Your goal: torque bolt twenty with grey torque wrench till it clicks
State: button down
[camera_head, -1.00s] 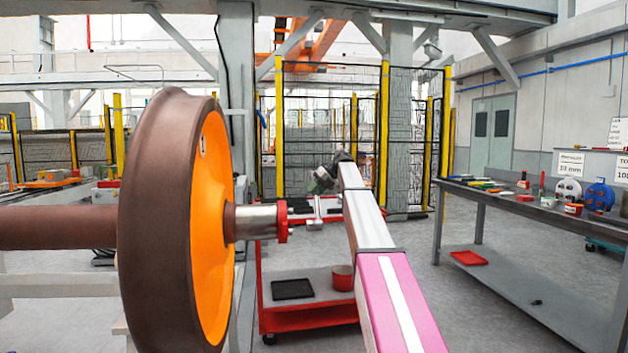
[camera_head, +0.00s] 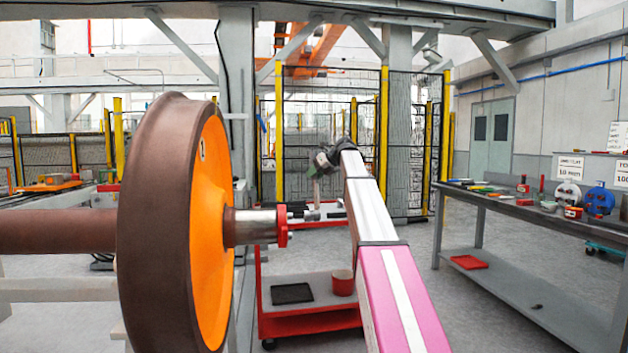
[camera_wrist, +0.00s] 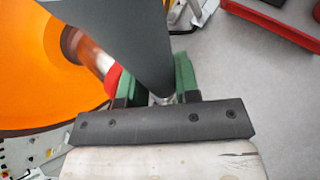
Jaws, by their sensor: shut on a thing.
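My gripper (camera_head: 318,172) is at the end of my arm, above and to the right of the axle's red end ring (camera_head: 283,225). In the wrist view its green fingers (camera_wrist: 157,88) are shut on a dark grey, tapering thing (camera_wrist: 115,35), which looks like the grey torque wrench seen close up. The wrench's working end cannot be made out. The red ring (camera_wrist: 113,80) and bright axle end also show left of the fingers, apart from them. Bolt twenty cannot be picked out; bolts on the ring are too small or turned away.
A large brown wheel with an orange face (camera_head: 212,230) fills the left. A red cart (camera_head: 310,318) with a black tray (camera_head: 292,293) and red cup (camera_head: 342,282) stands below my arm. A workbench (camera_head: 545,218) with tools is at right. Open floor lies between.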

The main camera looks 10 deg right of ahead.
jog(key=s+a+r+n+t+y, duration=0.1)
jog(key=s+a+r+n+t, duration=0.1)
jog(key=s, duration=0.5)
jog(key=shift+s+a+t, duration=0.4)
jog(key=shift+a+t, duration=0.25)
jog(key=shift+t, duration=0.45)
jog(key=shift+a, duration=1.3)
dwell(0.3)
jog(key=w+g, duration=0.1)
jog(key=w, duration=0.1)
jog(key=w+g, duration=0.1)
jog(key=shift+w+f+m+h, duration=0.2)
jog(key=shift+w+m+h, duration=0.1)
jog(key=shift+w+m, duration=0.1)
